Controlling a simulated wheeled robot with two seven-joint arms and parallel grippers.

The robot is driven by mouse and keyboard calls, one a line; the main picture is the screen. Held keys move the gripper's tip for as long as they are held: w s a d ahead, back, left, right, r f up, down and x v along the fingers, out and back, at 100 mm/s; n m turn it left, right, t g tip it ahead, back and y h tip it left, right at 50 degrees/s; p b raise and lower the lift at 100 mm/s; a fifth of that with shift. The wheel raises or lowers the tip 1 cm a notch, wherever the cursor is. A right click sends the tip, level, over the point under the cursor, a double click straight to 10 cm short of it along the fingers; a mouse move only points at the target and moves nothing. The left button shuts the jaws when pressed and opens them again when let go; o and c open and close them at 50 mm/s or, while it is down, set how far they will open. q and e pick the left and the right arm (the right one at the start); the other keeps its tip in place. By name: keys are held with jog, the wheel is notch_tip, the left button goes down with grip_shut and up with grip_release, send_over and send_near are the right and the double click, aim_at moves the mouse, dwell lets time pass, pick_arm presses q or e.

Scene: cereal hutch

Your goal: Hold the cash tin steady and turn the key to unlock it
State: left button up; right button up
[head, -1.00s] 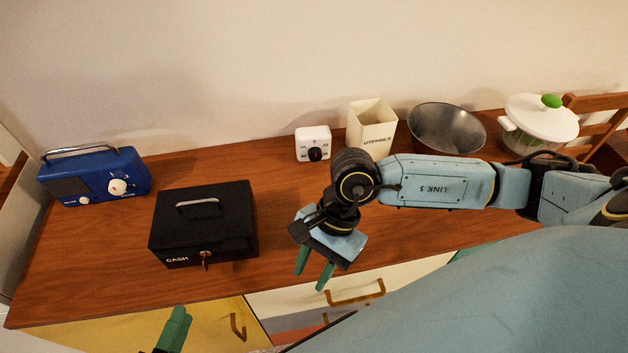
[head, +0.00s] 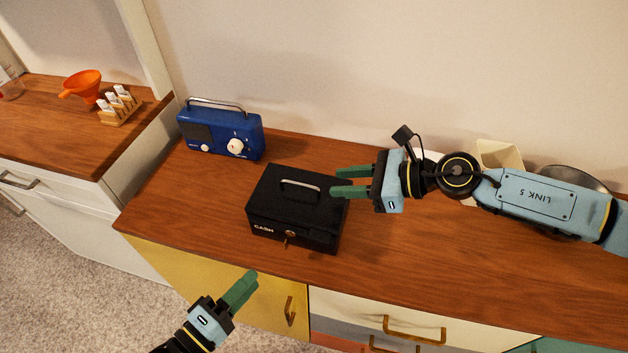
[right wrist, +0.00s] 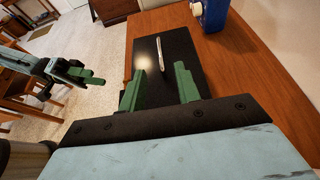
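The black cash tin (head: 275,212) sits on the wooden counter, lid closed, with a grey handle on top; its top also shows in the right wrist view (right wrist: 180,65). A brass key (head: 287,242) sticks out of the lock on its front face. My right gripper (head: 351,182) is open and empty at the tin's right side, fingers pointing left over its right edge. In the right wrist view its fingers (right wrist: 160,88) are apart with the tin beyond them. My left gripper (head: 242,291) is in front of the counter, below the tin and apart from it; its finger gap is unclear.
A blue radio (head: 220,130) stands behind and left of the tin. A cream utensil holder (head: 499,153) and a metal bowl (head: 575,178) are at the back right, partly behind my right arm. The counter (head: 420,265) right of the tin is clear. Drawer handles stick out below.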

aim_at(300, 184)
jog(key=x, duration=1)
jog(key=shift+w+a+f, duration=0.1)
jog(key=shift+a+f, duration=0.05)
jog(key=shift+c, duration=0.4)
grip_shut()
dwell(0.9)
